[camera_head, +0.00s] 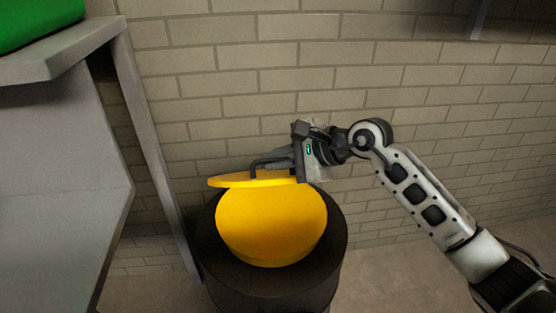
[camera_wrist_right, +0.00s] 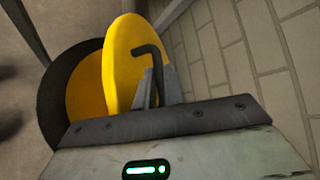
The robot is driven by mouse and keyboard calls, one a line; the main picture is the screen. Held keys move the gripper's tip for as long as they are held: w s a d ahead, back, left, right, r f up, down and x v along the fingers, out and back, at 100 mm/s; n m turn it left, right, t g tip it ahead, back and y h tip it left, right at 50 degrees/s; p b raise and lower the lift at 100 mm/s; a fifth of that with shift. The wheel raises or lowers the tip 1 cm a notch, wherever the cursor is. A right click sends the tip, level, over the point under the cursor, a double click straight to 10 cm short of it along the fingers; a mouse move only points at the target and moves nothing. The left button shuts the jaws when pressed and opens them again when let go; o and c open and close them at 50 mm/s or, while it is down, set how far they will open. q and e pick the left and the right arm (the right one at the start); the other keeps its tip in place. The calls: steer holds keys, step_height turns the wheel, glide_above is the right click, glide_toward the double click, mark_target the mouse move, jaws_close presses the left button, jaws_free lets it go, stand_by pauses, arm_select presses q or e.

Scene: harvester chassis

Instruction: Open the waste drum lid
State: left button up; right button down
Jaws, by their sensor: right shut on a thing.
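The waste drum (camera_head: 335,232) is black and stands on the floor by the wall, with a yellow round top surface (camera_head: 270,228). Its yellow lid (camera_head: 235,182) is tilted up from that surface, seen nearly edge-on in the head view. The lid also shows in the right wrist view (camera_wrist_right: 120,65), raised off the drum. My right gripper (camera_head: 288,158) is shut on the lid's dark bent handle (camera_head: 262,163). In the right wrist view the handle (camera_wrist_right: 150,55) sits between the fingers. My left gripper is not in view.
A brick wall (camera_head: 420,80) stands close behind the drum and my right arm. A grey metal table or cabinet (camera_head: 60,150) with a leg is at the left, with a green object (camera_head: 40,20) on top. The floor at the right is clear.

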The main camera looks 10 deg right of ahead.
steer(key=c, duration=1.8)
jaws_free()
steer(key=shift+o, duration=0.2)
steer(key=shift+d+r, duration=0.1)
steer(key=b+v, duration=0.1)
steer(key=v, duration=1.4)
steer(key=shift+s+d+r, duration=0.2)
steer(key=shift+s, duration=0.05)
steer(key=shift+a, duration=0.1)
